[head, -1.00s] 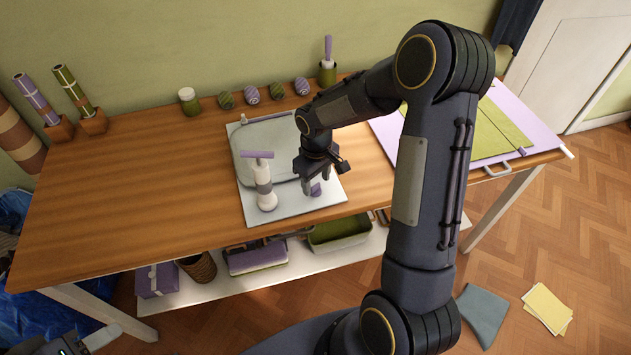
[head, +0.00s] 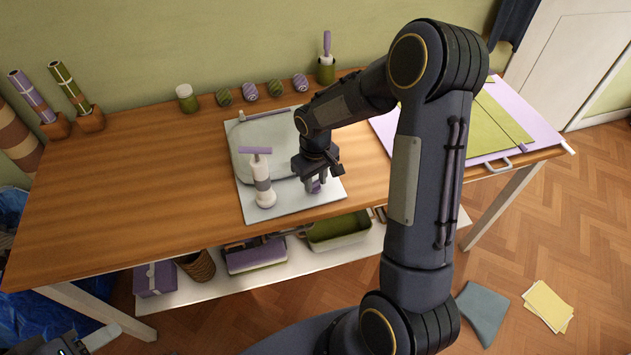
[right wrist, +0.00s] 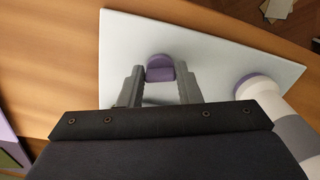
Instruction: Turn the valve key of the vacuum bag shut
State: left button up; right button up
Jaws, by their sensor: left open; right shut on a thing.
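The vacuum bag (head: 262,133) is a flat grey bag lying on a white board (head: 290,211) on the wooden table. The purple valve key (right wrist: 158,68) stands between my right gripper's fingers in the right wrist view. My right gripper (head: 316,181) points down near the board's front right and is shut on the key. What lies under the key is hidden by the gripper. My left gripper (head: 100,338) shows only partly at the bottom left corner, open and away from the table.
A white and grey hand pump (head: 262,184) with a purple handle stands on the board, left of my right gripper. Several striped rolls (head: 249,91) line the back. A lilac and green mat (head: 495,125) lies at the right.

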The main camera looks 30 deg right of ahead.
aim_at(315, 183)
jog(key=m+b, duration=0.1)
jog(key=m, duration=0.2)
jog(key=shift+a, duration=0.1)
jog(key=o, duration=1)
jog(key=shift+r, duration=0.1)
notch_tip(315, 183, up, 8)
jog(key=shift+f, duration=0.15)
jog(key=shift+s, duration=0.1)
